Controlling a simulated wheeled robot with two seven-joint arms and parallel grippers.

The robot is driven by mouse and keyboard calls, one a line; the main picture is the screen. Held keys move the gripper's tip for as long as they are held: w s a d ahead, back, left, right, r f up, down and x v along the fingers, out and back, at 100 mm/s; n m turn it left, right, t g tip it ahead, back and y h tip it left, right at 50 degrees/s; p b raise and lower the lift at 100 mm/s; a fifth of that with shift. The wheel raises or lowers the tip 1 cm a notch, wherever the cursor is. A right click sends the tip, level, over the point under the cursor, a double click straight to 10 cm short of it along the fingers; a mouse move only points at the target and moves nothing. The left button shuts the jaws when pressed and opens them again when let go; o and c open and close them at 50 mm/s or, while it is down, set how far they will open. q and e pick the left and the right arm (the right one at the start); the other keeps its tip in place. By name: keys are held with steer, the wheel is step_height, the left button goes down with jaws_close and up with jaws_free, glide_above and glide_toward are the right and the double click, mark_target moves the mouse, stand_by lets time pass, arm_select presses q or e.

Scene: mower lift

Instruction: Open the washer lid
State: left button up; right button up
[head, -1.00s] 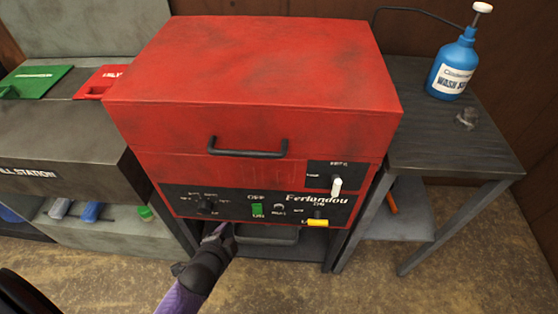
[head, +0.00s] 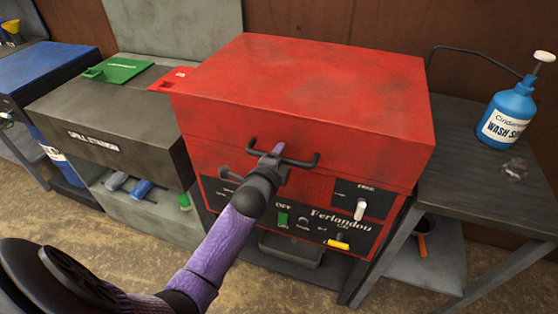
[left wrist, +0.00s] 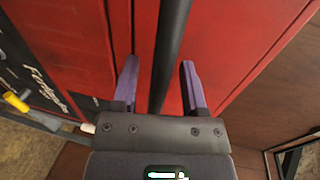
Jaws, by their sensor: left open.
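The red washer (head: 310,90) stands in the middle of the head view with its lid shut. Its black bar handle (head: 304,161) is on the front of the lid. My left gripper (head: 276,152) is at the handle, left of its middle. In the left wrist view, my left gripper (left wrist: 160,85) is open, with one purple finger on each side of the black handle (left wrist: 170,50). Gaps show between the handle and both fingers, so it is not gripped. The washer's red front (left wrist: 60,40) also shows there. My right gripper is not in view.
A dark side table (head: 460,170) with a blue wash bottle (head: 510,113) stands right of the washer. A grey station (head: 110,130) with a green piece (head: 118,69) stands to the left. The washer's control panel (head: 300,222) has a white knob (head: 360,209) and a yellow one (head: 338,244).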

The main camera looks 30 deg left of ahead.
arm_select(q)
jaws_close()
stand_by(1.4)
